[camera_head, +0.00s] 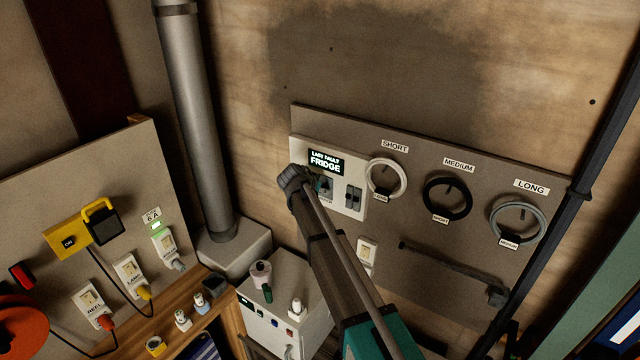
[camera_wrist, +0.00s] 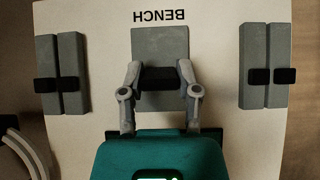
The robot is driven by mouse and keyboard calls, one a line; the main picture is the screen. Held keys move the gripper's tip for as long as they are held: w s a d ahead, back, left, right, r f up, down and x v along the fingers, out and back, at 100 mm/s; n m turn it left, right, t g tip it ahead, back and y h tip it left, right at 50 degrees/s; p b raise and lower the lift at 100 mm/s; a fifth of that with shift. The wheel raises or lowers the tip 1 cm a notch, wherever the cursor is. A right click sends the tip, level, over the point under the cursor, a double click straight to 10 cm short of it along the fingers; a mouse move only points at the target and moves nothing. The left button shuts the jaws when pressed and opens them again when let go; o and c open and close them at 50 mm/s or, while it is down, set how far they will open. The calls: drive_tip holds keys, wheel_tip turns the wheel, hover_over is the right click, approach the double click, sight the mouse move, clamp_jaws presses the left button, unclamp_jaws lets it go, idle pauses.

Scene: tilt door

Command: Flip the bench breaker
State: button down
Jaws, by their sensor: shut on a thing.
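The bench breaker (camera_wrist: 160,44) is a grey block in the middle of a pale panel, under an upside-down BENCH label (camera_wrist: 160,16) in the wrist view. Its black switch (camera_wrist: 160,80) sits between my two fingers. My gripper (camera_wrist: 161,90) is shut on that switch, one finger on each side. In the head view the breaker panel (camera_head: 353,214) hangs on a grey backboard, with a display reading LAST FAULT FRIDGE (camera_head: 326,163). My arm reaches up to it from below, and my gripper (camera_head: 319,186) partly hides the bench breaker there.
Paired breakers stand left (camera_wrist: 62,78) and right (camera_wrist: 267,76) of the bench breaker in the wrist view. Cable loops labelled SHORT (camera_head: 386,161), MEDIUM (camera_head: 447,180) and LONG (camera_head: 517,204) hang to the right. A grey pipe (camera_head: 195,110) stands left. A white cabinet (camera_head: 283,330) stands below.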

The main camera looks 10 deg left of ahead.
drive_tip(key=shift+w+r+g+y+p, duration=0.1)
drive_tip(key=shift+r+g+y+p, duration=0.2)
drive_tip(key=shift+g+p, duration=0.55)
drive_tip(key=shift+d+f, duration=0.1)
drive_tip(key=shift+c, duration=1.6)
unclamp_jaws()
drive_tip(key=shift+f, duration=0.1)
